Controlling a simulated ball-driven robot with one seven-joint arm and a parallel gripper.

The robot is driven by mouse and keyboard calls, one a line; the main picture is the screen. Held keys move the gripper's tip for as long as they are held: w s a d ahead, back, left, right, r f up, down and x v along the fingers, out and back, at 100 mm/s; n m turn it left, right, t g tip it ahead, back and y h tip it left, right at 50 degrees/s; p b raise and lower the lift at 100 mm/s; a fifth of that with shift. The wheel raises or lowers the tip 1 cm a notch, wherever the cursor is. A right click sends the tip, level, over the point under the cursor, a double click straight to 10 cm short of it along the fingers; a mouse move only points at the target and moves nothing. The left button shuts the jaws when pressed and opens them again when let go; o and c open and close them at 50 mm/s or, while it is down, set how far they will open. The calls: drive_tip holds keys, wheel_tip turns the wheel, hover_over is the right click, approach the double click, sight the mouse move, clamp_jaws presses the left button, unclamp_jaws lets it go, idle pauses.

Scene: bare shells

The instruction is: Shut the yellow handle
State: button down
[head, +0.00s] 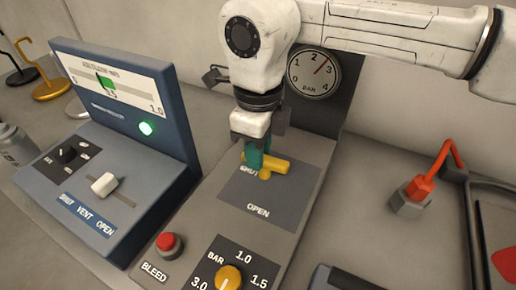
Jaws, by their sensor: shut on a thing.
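The yellow handle (277,167) sits on a dark plate (240,198) on the grey panel in the head view. The plate reads "SHUT" near the handle and "OPEN" lower down. The handle points to the right, and its left part is hidden by my gripper. My gripper (256,160), with teal fingers, comes down from above and is shut on the yellow handle. A round gauge (314,73) marked BAR stands behind, its needle pointing up and right.
A blue console (125,95) with a lit green lamp (146,128) and a white slider (105,184) stands at left. A red button (169,244) and a yellow BAR dial (228,278) lie in front. A red lever (440,170) is at right.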

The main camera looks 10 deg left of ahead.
drive_tip(key=shift+w+m, duration=0.15)
drive_tip(key=shift+m, duration=0.35)
drive_tip(key=c, duration=1)
unclamp_jaws()
drive_tip(key=shift+o, duration=0.2)
wheel_tip(320, 180, up, 11)
drive_tip(key=shift+f, duration=0.1)
